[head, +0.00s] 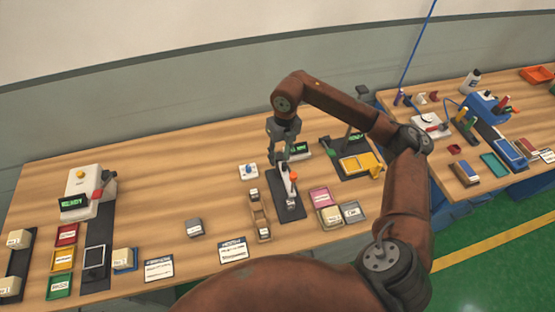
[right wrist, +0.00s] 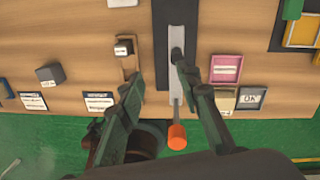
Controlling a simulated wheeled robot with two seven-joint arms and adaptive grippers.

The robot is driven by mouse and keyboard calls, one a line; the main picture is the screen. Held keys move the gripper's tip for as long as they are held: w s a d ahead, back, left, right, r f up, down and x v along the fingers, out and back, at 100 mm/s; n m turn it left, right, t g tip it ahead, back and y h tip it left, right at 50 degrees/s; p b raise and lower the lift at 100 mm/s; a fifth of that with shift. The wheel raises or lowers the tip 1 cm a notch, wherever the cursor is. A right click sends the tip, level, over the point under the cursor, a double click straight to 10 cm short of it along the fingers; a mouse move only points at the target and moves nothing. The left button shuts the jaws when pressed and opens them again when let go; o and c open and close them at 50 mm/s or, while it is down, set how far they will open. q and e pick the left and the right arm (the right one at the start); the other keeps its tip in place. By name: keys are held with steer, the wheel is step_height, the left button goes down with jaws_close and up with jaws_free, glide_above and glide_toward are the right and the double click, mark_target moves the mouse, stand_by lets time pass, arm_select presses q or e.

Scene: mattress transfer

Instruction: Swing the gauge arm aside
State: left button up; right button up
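The gauge is a dark base plate (head: 290,209) with a pale metal strip, near the middle of the table. Its arm, a grey rod (right wrist: 177,112) with an orange knob (right wrist: 177,136), shows between my right fingers in the right wrist view; the orange end (head: 293,176) also shows in the head view. My right gripper (head: 284,152) points down over the far part of the gauge. In the right wrist view its fingers (right wrist: 155,68) are apart, one over the strip, one left of the plate. I cannot tell whether a finger touches the arm. My left gripper is out of view.
Left of the gauge is a wooden holder (head: 260,215) with small blocks. To its right are a pink tray (head: 319,196) and a block marked OK (head: 352,211). A machine with a green display (head: 74,203) stands far left.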

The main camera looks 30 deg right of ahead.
mark_target(285, 164)
steer(key=shift+w+d+h, duration=0.2)
steer(key=shift+d+h, duration=0.1)
steer(key=shift+d, duration=0.7)
steer(key=shift+d+f, duration=0.15)
steer(key=shift+f, duration=0.55)
step_height(285, 164, down, 5)
steer(key=shift+r, duration=0.1)
steer(key=shift+f, duration=0.55)
steer(key=c, duration=0.5)
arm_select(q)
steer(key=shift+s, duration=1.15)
arm_select(e)
jaws_close()
